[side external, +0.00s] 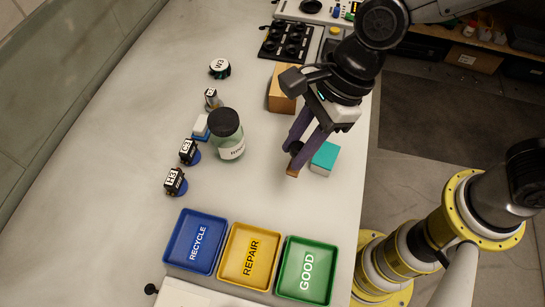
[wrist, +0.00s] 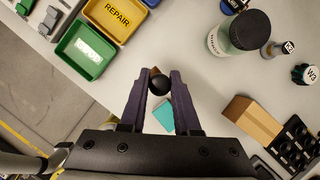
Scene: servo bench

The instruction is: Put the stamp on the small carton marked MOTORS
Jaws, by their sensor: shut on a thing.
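My gripper (side external: 295,160) is shut on the stamp, which has a round black knob (wrist: 159,84) and a brown base (side external: 292,173). The fingers close around the knob; in the side view they partly hide it. The stamp is beside a teal-topped block (side external: 325,156), which also shows by the right finger in the wrist view (wrist: 165,115). I cannot tell whether the stamp touches the table. A small brown carton (side external: 279,99) stands further back, partly behind my wrist; it shows at lower right in the wrist view (wrist: 253,121). No MOTORS lettering is readable.
Blue RECYCLE (side external: 178,238), yellow REPAIR (side external: 233,262) and green GOOD (side external: 287,285) trays line the front. A dark-lidded jar (side external: 229,138), a blue-and-white block (side external: 201,127) and several labelled servos stand left. A black holder (side external: 285,40) lies behind the carton.

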